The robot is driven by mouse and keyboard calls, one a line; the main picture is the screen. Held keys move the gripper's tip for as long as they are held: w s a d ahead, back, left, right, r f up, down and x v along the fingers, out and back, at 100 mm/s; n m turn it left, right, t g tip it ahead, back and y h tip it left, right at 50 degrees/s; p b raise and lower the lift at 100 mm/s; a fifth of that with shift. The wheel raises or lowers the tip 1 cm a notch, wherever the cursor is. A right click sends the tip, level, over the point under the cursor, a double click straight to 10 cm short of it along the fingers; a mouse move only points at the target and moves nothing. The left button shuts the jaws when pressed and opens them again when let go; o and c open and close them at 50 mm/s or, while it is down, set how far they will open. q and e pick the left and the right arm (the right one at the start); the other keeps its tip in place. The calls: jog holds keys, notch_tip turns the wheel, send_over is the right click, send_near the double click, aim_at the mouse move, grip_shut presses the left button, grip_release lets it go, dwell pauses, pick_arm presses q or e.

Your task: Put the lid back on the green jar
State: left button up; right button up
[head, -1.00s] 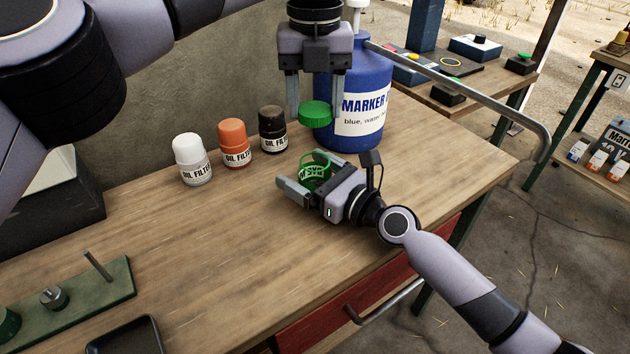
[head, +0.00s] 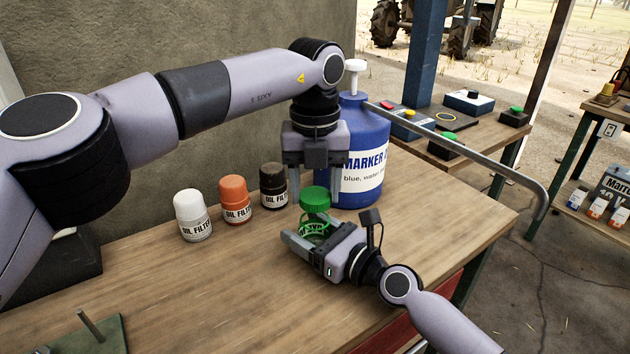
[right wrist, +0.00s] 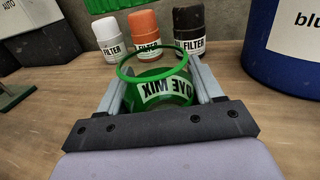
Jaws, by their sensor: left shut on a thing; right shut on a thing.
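The green jar (head: 312,229) is see-through, with a "DYE MIX" label, and stands on the bench. My right gripper (head: 303,232) is shut around its sides from the front right. In the right wrist view the jar (right wrist: 163,90) sits between the two fingers, its round rim open and uncovered. The green lid (head: 315,200) is held level between the fingertips of my left gripper (head: 315,192), which points straight down. In the head view the lid appears just above the jar's mouth; the right wrist view shows the rim clear of it.
White (head: 193,216), orange (head: 235,200) and black (head: 273,186) oil filter bottles stand left of the jar. A large blue marker container (head: 362,150) with a white cap stands close behind, right of my left gripper.

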aim_at(315, 234)
dwell(0.3)
pick_arm(q)
jog(key=shift+f, duration=0.9)
jog(key=shift+f, duration=0.5)
